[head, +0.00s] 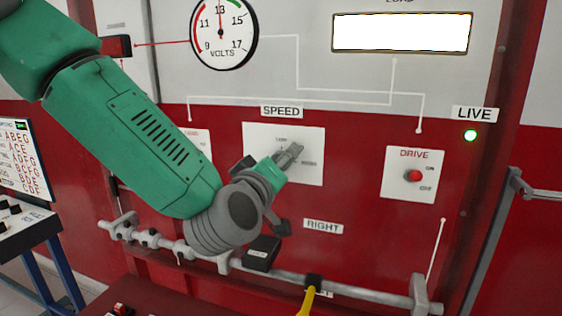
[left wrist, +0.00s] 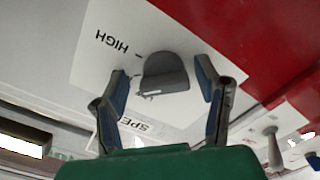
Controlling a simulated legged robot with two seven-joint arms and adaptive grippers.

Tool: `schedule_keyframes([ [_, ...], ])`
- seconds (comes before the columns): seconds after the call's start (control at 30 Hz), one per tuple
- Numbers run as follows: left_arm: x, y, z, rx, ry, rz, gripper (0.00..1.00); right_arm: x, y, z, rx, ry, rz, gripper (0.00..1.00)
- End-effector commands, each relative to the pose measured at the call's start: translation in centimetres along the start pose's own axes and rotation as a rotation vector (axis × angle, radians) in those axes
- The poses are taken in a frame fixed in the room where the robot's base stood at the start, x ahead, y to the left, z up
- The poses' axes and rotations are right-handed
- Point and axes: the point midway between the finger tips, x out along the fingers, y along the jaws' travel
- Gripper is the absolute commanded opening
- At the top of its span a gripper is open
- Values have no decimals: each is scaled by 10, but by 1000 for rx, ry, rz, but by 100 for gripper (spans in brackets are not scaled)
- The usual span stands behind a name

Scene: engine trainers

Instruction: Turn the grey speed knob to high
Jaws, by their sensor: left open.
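The grey speed knob (left wrist: 166,74) sits on a white plate (head: 256,140) under the SPEED label (head: 281,111). LOW is printed above it and HIGH (head: 309,162) at its right in the head view. My left gripper (head: 289,155) is at the knob, its green palm facing the panel. In the left wrist view its two fingers (left wrist: 160,70) are apart, one on each side of the knob, with a gap visible at the right finger. Contact at the left finger is unclear. The knob's exact setting is hard to read. My right gripper is out of view.
A drive switch (head: 414,176) with a red knob is at the right, below a lit green LIVE lamp (head: 470,135). A volts gauge (head: 224,32) is above. A grey rail (head: 365,291) with a black block (head: 262,254) and a yellow part (head: 307,302) runs below.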

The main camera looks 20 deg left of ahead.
Motion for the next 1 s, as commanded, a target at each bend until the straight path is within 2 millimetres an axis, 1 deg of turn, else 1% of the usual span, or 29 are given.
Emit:
schedule_keyframes([
  [0.2, 1, 0, 0, 0, 0, -1, 58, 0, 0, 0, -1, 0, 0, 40],
  [0.27, 1, 1, 1, 2, 0, -1, 36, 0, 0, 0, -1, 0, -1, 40],
  [0.3, 1, 1, 1, 2, 0, -1, 22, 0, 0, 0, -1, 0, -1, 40],
  [0.33, 1, 1, 2, 2, 0, -2, 12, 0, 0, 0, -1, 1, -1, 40],
  [0.37, 1, 1, 2, 3, -1, -3, 7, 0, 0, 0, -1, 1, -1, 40],
  [0.8, 0, -1, 6, 7, -13, -6, 7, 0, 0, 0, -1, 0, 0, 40],
  [1.0, 0, -2, 6, 55, -13, -9, 7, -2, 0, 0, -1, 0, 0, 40],
])
